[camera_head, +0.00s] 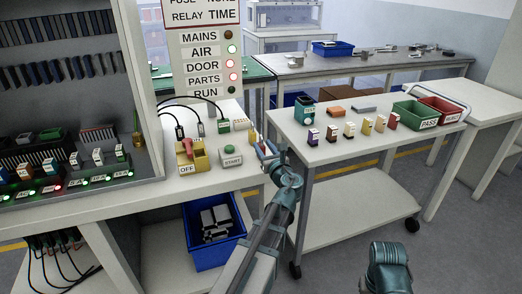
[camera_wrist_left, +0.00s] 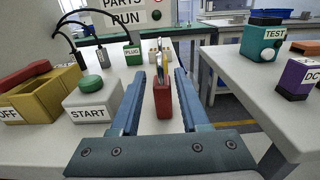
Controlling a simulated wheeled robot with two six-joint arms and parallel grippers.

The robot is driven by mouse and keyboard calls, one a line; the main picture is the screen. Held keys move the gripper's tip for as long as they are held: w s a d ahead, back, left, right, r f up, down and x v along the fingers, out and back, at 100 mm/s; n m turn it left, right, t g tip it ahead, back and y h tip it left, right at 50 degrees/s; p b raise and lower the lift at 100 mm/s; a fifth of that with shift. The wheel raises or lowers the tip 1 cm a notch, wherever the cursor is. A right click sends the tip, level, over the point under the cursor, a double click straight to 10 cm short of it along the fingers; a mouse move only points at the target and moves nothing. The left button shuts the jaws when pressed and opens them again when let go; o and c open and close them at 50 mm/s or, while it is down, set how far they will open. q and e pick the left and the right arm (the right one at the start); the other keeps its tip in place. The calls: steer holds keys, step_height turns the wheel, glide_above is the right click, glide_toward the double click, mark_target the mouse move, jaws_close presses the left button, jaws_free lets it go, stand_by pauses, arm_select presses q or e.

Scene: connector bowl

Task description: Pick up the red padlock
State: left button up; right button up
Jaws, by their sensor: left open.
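A small red block (camera_wrist_left: 163,102) with metallic and yellow upright parts above it stands on the white bench in the left wrist view; it appears to be the red padlock. My left gripper (camera_wrist_left: 160,82) is open, with one finger on each side of the red block and a visible gap to each. In the head view my left gripper (camera_head: 267,150) is at the bench's right edge and largely hides the block.
A yellow OFF box (camera_head: 191,160) with a red handle and a START button box (camera_head: 230,155) sit left of the gripper. A green PLUG block (camera_wrist_left: 132,55) is behind. A white cart (camera_head: 335,150) with several small blocks stands to the right, across a gap.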

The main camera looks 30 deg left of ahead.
arm_select(q)
steer(key=shift+w+a, duration=0.3)
steer(key=shift+a, duration=0.05)
steer(key=shift+a, duration=0.1)
steer(key=x, duration=0.5)
steer(key=shift+w+f, duration=0.1)
steer(key=shift+w, duration=0.1)
steer(key=shift+c, duration=0.3)
jaws_close()
